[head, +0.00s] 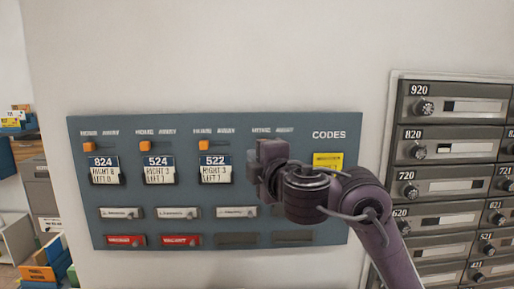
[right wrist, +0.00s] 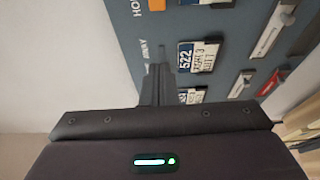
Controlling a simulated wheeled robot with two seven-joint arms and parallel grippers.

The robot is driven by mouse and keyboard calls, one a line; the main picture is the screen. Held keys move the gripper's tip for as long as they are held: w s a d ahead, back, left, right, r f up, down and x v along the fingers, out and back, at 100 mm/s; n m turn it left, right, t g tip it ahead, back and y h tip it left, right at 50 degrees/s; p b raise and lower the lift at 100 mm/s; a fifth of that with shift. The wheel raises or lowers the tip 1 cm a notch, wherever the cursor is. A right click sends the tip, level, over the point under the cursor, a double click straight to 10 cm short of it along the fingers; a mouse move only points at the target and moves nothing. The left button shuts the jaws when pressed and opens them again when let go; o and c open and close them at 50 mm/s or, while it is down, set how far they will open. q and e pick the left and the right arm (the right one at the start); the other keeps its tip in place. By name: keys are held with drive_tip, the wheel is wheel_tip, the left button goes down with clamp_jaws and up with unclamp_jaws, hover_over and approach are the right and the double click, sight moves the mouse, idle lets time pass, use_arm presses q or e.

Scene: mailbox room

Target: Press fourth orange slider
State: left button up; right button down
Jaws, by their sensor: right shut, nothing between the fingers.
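The blue-grey panel (head: 230,240) on the wall has a row of orange sliders. Three show in the head view: the first (head: 89,147), the second (head: 145,146) and the third (head: 204,144). My right gripper is shut and empty, in front of that column. Its fingers also show in the right wrist view (right wrist: 161,60), close to the panel; I cannot tell whether they touch it. My left gripper is not in view.
Labels 824 (head: 104,170), 524 (head: 160,169) and 522 (head: 216,168) sit below the sliders. White and red tags fill slots lower down. A yellow note (head: 328,160) is under "CODES". Grey mailboxes (head: 450,147) stand right; shelves with boxes are far left.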

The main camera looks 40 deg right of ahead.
sight(251, 142)
drive_tip(key=x, duration=0.9)
drive_tip(key=shift+w, duration=0.1)
drive_tip(key=shift+w+d, duration=0.2)
drive_tip(key=shift+d, duration=0.15)
drive_tip(key=shift+s+d+p, duration=0.4)
drive_tip(key=shift+s+d, duration=0.15)
drive_tip(key=shift+d, duration=0.2)
drive_tip(key=shift+s+d+p, duration=0.35)
drive_tip(key=shift+s+d, duration=0.2)
drive_tip(key=shift+d, duration=0.15)
drive_tip(key=shift+w, duration=0.1)
